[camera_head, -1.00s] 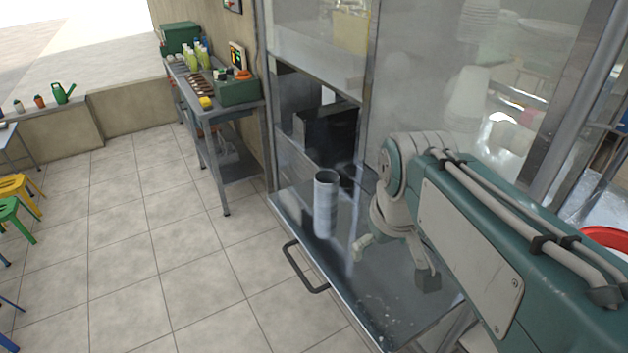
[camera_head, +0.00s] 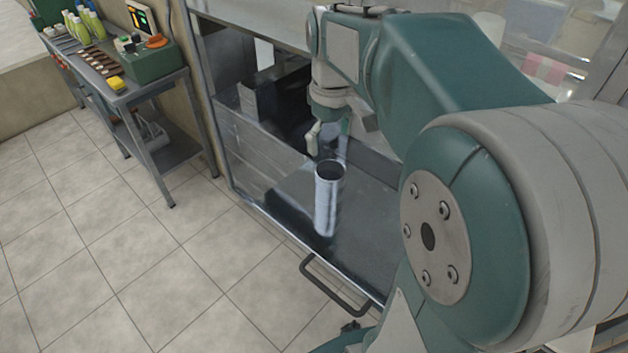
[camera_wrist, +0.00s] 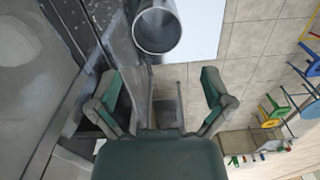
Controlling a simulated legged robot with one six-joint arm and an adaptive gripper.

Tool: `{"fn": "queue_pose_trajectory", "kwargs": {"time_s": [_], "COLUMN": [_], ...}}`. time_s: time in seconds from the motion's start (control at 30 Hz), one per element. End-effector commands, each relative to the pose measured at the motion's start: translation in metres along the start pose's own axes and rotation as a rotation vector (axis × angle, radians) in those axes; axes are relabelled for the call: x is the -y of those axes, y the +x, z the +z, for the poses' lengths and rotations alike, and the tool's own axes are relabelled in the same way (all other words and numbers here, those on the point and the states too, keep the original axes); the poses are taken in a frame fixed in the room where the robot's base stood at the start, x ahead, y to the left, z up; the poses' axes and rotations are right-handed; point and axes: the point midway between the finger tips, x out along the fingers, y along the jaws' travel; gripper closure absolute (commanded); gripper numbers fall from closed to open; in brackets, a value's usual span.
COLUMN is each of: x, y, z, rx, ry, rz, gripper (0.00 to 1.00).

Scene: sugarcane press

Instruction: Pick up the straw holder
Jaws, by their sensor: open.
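The straw holder (camera_head: 326,208) is an upright, open-topped metal cylinder. It stands on the grey metal ledge (camera_head: 375,225) of the machine. In the wrist view its round mouth (camera_wrist: 157,30) is at top centre, beyond the fingertips and roughly between their lines. My gripper (camera_head: 329,138) is just above and behind the holder's rim in the head view, fingers pointing down. It is open and empty, with both fingers spread in the wrist view (camera_wrist: 162,86). The farther finger is partly hidden in the head view. I see no contact with the holder.
A dark opening with a black box (camera_head: 280,95) lies behind the holder. A bar handle (camera_head: 335,288) sticks out at the ledge's front. A side table (camera_head: 150,90) with bottles and a green box stands at left. The tiled floor (camera_head: 120,240) is clear.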

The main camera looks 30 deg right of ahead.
Motion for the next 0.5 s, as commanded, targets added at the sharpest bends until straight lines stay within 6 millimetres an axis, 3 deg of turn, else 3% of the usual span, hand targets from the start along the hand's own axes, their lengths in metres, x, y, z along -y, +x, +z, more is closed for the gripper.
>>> {"fn": "queue_pose_trajectory", "kwargs": {"time_s": [0.2,0.5], "x": [-0.001,0.002], "y": [0.037,0.067], "z": [0.001,0.000], "rx": [0.004,0.004], "ry": [0.001,0.002], "rz": [-0.004,-0.001], "gripper": [0.00,0.00]}}
